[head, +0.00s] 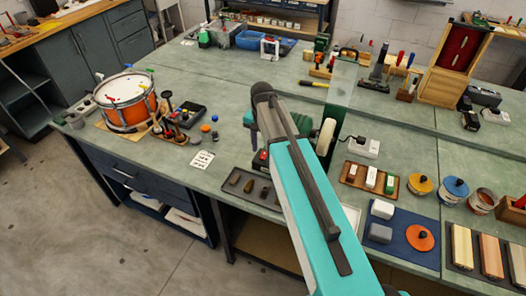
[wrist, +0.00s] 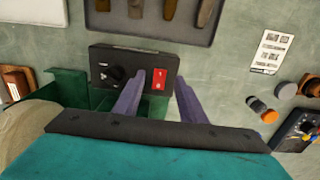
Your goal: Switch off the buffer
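Which side of the rocker is pressed I cannot tell. My gripper (wrist: 160,80) is open and empty, its two purple-grey fingers apart, with the switch between the fingertips in the picture. Contact cannot be told.
A dark tray (wrist: 180,20) with several polishing bars lies just beyond the control box. A white printed card (wrist: 271,52) lies to its right. A clear shield (head: 341,82) stands behind the buffer. A drum (head: 127,102) stands at the bench's left end.

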